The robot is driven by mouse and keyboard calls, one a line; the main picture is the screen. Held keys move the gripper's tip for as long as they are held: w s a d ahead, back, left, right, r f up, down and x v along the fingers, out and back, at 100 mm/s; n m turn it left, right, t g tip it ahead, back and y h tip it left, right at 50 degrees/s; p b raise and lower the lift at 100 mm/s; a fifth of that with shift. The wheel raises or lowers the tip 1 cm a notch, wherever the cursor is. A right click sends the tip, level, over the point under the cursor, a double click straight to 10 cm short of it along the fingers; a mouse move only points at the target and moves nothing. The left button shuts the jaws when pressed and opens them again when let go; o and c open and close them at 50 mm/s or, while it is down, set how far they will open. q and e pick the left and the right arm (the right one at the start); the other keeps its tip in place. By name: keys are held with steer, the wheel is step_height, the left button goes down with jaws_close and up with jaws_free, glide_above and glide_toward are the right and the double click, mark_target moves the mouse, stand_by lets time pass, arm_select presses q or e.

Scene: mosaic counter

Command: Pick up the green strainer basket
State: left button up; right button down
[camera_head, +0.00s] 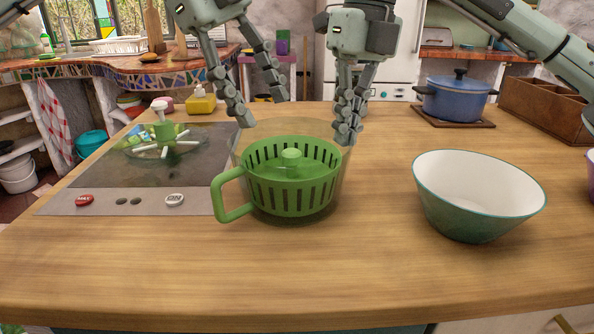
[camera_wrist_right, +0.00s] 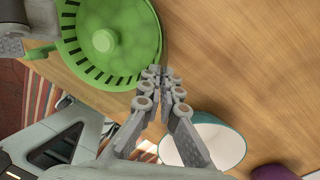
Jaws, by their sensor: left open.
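The green strainer basket (camera_head: 291,185), slotted with a round centre knob, sits inside a clear bowl (camera_head: 347,166) with a green handle (camera_head: 219,197) on the counter. In the right wrist view the basket (camera_wrist_right: 80,57) is at top left. My left gripper (camera_head: 256,105) is open and empty, above the back left of the bowl. My right gripper (camera_head: 349,128) is at the bowl's right rim. Its fingers are close together and appear shut on the clear wall, beside the basket; the wall is hard to see between them in the right wrist view.
A white and green bowl (camera_head: 477,195) stands to the right. A cooktop panel (camera_head: 95,183) with a glass dish (camera_head: 163,150) lies to the left. A blue pot (camera_head: 456,97) and a wooden box (camera_head: 543,108) stand at the back right. The counter's front (camera_head: 300,280) is clear.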

mark_target(290, 151)
arm_select(q)
steer(key=d+r+m+y, duration=0.1)
steer(key=d+m+y, duration=0.1)
steer(key=m, duration=1.4)
steer(key=d+r+m+y, duration=0.1)
steer(key=d+m+y, duration=0.15)
steer(key=m, duration=1.45)
steer(key=f, duration=0.5)
steer(key=shift+a+f, duration=0.15)
steer(key=shift+a, duration=0.2)
steer(key=shift+d+f, duration=0.2)
steer(key=shift+f, duration=2.95)
